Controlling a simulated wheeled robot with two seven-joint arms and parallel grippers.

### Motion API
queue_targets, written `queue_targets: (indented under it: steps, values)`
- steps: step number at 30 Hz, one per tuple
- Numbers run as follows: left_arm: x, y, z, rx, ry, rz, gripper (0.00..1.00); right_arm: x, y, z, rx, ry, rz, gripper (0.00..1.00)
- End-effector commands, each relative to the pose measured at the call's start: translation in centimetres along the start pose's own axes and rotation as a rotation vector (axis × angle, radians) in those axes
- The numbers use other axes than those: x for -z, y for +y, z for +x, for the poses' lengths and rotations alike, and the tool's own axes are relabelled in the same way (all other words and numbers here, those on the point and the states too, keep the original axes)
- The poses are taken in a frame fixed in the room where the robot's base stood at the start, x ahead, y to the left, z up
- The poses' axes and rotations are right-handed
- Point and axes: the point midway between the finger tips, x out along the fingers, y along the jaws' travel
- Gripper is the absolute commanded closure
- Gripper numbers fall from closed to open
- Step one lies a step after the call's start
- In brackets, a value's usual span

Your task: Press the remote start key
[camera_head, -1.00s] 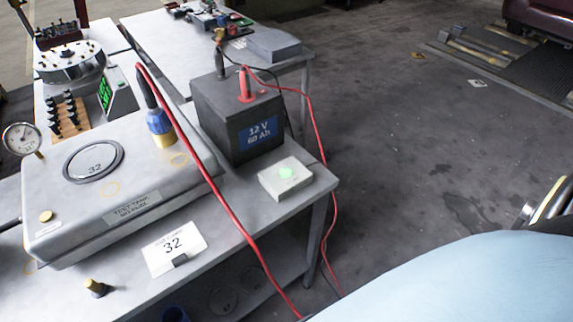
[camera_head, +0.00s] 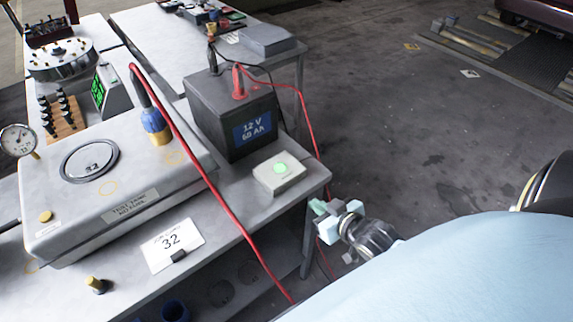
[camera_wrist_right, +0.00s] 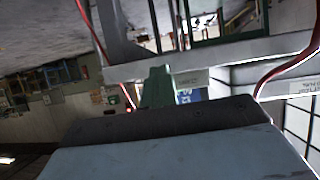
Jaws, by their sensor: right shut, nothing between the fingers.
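The key box is a small pale box (camera_head: 268,181) with a round glowing green button (camera_head: 281,168) on top. It lies at the right front corner of the grey bench (camera_head: 222,217), in front of the battery. My right gripper (camera_head: 318,208) is beside the bench's right edge, lower right of the box in the head view and apart from it. Its fingers are shut with nothing between them. In the right wrist view the greenish fingers (camera_wrist_right: 157,87) point toward the bench structure; the button does not show there. My left gripper is not in view.
A black 12 V battery (camera_head: 215,115) stands behind the box, with a red cable (camera_head: 205,180) crossing the bench. A grey test tank (camera_head: 125,165) fills the left side. A card marked 32 (camera_head: 172,245) stands in front. The floor right of the bench is open.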

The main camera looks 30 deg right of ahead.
Motion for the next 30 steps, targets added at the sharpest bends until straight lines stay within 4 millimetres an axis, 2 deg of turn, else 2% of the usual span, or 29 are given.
queue_targets:
  steps: [1, 3, 6, 9, 12, 23, 30]
  values:
    - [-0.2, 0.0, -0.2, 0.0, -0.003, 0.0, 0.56, 3.0, -0.2, -1.0, 0.011, 0.056, -0.002, 1.0]
    - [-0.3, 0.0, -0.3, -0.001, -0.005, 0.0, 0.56, 6.3, -0.5, -2.1, 0.026, 0.118, 0.0, 1.0]
    - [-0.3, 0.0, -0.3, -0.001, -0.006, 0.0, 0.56, 9.6, -1.0, -3.5, 0.042, 0.18, 0.0, 1.0]
    - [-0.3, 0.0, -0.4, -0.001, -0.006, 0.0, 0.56, 11.2, -1.2, -4.2, 0.051, 0.213, 0.002, 1.0]
    - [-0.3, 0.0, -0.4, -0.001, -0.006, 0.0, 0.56, 11.8, -1.3, -4.5, 0.055, 0.225, 0.002, 1.0]
    - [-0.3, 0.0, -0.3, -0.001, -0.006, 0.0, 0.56, 11.8, -1.3, -4.2, 0.055, 0.225, 0.002, 1.0]
    - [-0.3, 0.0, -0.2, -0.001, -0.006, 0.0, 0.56, 12.6, -1.5, -1.5, 0.055, 0.228, 0.002, 1.0]
